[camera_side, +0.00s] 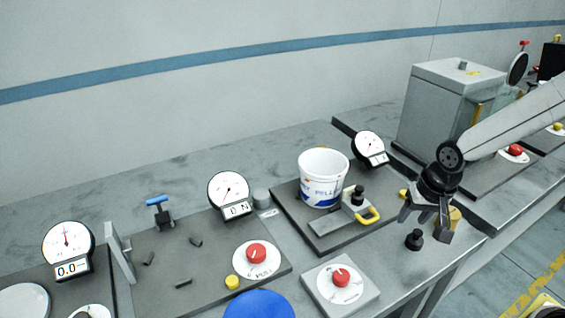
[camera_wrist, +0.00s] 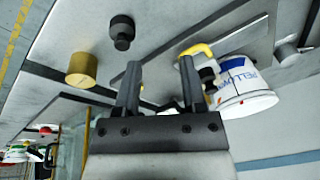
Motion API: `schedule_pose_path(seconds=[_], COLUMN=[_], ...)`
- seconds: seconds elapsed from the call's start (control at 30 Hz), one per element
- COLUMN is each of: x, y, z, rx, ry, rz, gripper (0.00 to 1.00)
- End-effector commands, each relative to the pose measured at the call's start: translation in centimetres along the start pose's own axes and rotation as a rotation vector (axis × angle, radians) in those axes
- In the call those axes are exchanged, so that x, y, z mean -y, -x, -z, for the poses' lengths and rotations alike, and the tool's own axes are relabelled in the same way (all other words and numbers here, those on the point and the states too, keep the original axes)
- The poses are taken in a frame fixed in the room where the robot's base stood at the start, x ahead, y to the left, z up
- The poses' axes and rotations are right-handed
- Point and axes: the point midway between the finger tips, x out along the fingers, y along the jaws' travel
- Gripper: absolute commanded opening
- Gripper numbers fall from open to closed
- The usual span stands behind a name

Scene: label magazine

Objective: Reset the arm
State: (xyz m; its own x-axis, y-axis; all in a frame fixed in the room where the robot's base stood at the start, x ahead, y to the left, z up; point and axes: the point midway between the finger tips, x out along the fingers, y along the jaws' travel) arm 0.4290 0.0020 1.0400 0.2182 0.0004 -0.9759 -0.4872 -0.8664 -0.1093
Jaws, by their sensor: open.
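My gripper (camera_side: 427,222) hangs at the right end of the bench in the side view, with its fingers pointing down. In the wrist view my gripper (camera_wrist: 158,82) shows two dark fingers set apart with nothing between them. A black knobbed weight (camera_side: 414,239) stands on the bench just left of and below the fingers; it also shows in the wrist view (camera_wrist: 122,33). A brass cylinder (camera_wrist: 82,69) stands near it, and in the side view it is partly hidden behind the gripper (camera_side: 455,217).
A white bucket (camera_side: 322,178) stands on a dark plate beside a yellow-handled fixture (camera_side: 345,221). Dial gauges (camera_side: 229,190) and red knobs (camera_side: 257,253) line the bench to the left. A grey box (camera_side: 436,107) stands behind my arm. The bench's front edge is close to the gripper.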

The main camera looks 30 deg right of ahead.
Motion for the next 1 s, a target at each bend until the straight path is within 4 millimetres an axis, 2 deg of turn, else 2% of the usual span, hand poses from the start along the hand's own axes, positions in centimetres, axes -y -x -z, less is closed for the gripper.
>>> schedule_pose_path(seconds=[0.2, 0.4, 0.6, 1.0], x=[-1.2, -1.9, -2.1, -2.1], y=[0.2, 0.2, 0.2, 0.2], z=[-1.8, -2.9, -3.2, -3.2], rx=[-0.007, -0.011, -0.011, -0.011], ry=[0.293, 0.47, 0.525, 0.523], rz=[0.002, 0.003, 0.003, 0.003], gripper=[0.53, 0.53, 0.53, 0.53])
